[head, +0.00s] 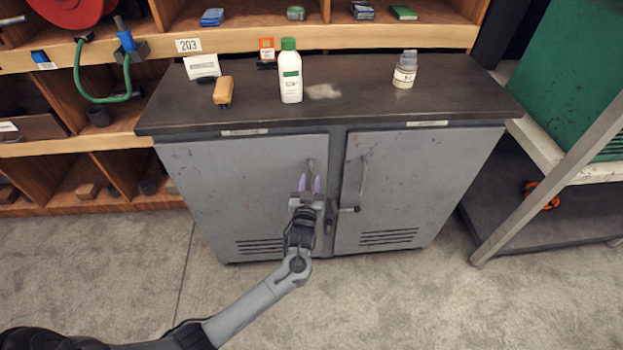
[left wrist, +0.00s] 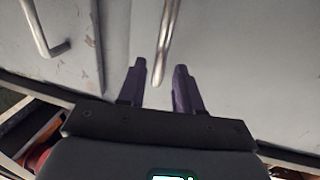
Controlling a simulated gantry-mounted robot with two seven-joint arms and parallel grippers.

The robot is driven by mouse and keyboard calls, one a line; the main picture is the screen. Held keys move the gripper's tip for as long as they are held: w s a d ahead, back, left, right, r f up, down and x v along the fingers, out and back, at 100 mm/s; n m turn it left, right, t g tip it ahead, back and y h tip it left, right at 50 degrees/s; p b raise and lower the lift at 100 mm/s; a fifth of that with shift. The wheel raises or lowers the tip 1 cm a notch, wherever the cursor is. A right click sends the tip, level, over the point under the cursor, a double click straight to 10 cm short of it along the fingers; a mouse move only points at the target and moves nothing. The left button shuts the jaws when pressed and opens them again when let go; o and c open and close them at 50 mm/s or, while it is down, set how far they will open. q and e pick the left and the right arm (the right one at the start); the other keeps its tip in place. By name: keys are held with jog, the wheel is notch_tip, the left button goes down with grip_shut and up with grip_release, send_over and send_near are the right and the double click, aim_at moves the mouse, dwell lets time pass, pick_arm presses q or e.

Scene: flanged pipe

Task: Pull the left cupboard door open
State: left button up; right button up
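The grey cupboard's left door (head: 225,185) looks shut, flush with the right door (head: 410,190). Its upright metal bar handle (head: 311,167) is near its right edge. My left gripper (head: 309,184) is in front of this door at the lower end of the handle, with its two purple fingers apart. In the left wrist view the handle (left wrist: 166,40) comes down to the gap between the open fingers (left wrist: 160,88), and no grip on it shows. The right door's handle (head: 363,175) also shows in the left wrist view (left wrist: 45,30). My right gripper is not in view.
Wooden shelves (head: 100,160) are at the left and a metal-framed stand (head: 550,185) at the right. The floor in front is clear.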

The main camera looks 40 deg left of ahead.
aim_at(311, 178)
pick_arm(q)
jog(key=shift+b+x, duration=0.3)
jog(key=shift+x, duration=0.65)
jog(key=shift+w+a, duration=0.3)
jog(key=shift+w, duration=0.2)
grip_shut()
